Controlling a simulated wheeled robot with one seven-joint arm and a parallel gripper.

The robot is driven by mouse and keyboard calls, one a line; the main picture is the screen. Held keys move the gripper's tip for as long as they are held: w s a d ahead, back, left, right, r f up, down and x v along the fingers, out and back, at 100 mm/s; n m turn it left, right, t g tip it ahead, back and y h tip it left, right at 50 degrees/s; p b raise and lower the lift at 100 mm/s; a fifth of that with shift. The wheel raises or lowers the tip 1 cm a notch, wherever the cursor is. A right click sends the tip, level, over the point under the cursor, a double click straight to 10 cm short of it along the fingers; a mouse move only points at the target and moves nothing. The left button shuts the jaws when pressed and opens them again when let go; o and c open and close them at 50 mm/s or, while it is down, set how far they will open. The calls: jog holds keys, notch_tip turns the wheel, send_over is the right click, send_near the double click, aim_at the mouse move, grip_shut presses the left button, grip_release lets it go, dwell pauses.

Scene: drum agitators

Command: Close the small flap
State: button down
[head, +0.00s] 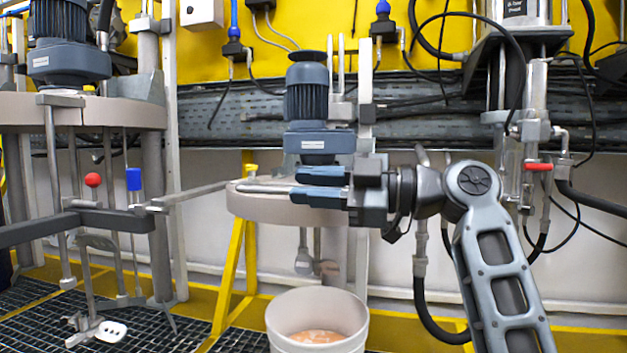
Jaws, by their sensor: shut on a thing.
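The middle agitator has a round beige-grey cover (245,206) under a dark blue-grey motor (306,103). A thin light-grey piece (262,189) lies flat along the cover's top. My gripper (305,186) reaches in from the right, just below the motor. Its blue-grey fingers are shut on this thin piece, one above and one below. I cannot tell for sure whether this piece is the small flap, and the jaws hide part of it and of the cover.
A white bucket (318,310) with orange-brown contents stands below the cover. A yellow stand (230,270) is beside it. A larger agitator (80,112) with a red knob (93,180) stands left. Hoses and a red-handled valve (538,167) are right.

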jog(key=shift+w+f, duration=0.1)
jog(key=shift+f, duration=0.85)
jog(key=c, duration=1.1)
grip_release()
jog(key=shift+d, duration=0.1)
jog(key=shift+c, duration=0.2)
jog(key=p+v, duration=0.2)
jog(key=v, duration=0.5)
jog(key=shift+s+d+r, duration=0.2)
jog(key=shift+d+r, duration=0.15)
jog(key=shift+r, duration=0.1)
jog(key=shift+f, duration=0.1)
